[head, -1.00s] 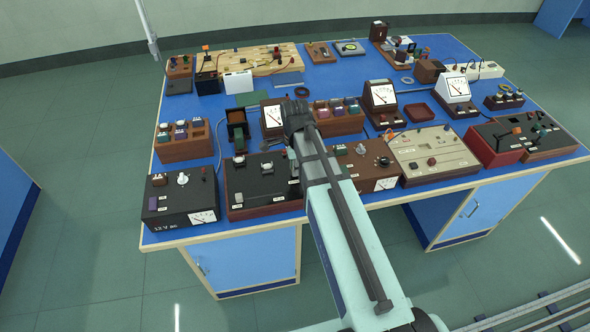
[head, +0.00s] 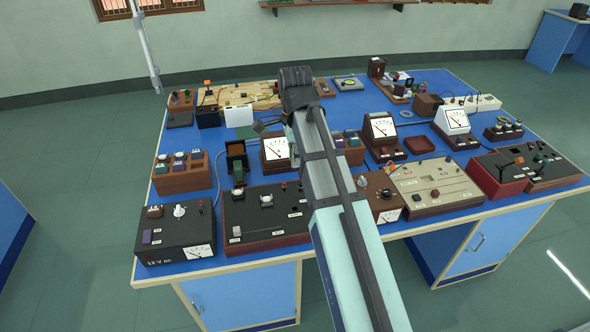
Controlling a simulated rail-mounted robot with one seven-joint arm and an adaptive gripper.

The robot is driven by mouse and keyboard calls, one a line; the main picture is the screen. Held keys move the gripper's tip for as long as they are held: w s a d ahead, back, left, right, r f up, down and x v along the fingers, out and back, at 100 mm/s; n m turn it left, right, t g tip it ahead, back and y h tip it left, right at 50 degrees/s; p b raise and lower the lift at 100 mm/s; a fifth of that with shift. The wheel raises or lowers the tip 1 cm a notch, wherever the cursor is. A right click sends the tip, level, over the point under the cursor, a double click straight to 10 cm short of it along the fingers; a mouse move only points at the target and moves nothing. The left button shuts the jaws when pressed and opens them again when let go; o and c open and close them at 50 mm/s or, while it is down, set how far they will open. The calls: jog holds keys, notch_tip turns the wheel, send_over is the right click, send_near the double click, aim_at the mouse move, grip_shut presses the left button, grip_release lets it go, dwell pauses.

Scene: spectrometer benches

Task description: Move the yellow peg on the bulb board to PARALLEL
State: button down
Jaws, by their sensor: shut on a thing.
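The bulb board appears to be the black-topped box (head: 250,222) at the front, left of my arm. Two round white bulbs stand on it, along with white labels and a small pale block at its left front. I cannot make out the yellow peg or read the labels, so PARALLEL cannot be picked out.
A black 12 V ac supply (head: 176,234) stands left of the board. A brown box with a dial (head: 380,192) and a beige panel (head: 437,185) stand to the right. A white-faced meter (head: 275,150) and a dark green part (head: 237,163) are behind. The blue bench (head: 228,130) is crowded.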

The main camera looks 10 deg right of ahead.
jog(key=shift+r+p, duration=0.3)
jog(key=shift+r, duration=0.6)
jog(key=shift+r+p, duration=1.2)
jog(key=shift+p, duration=0.1)
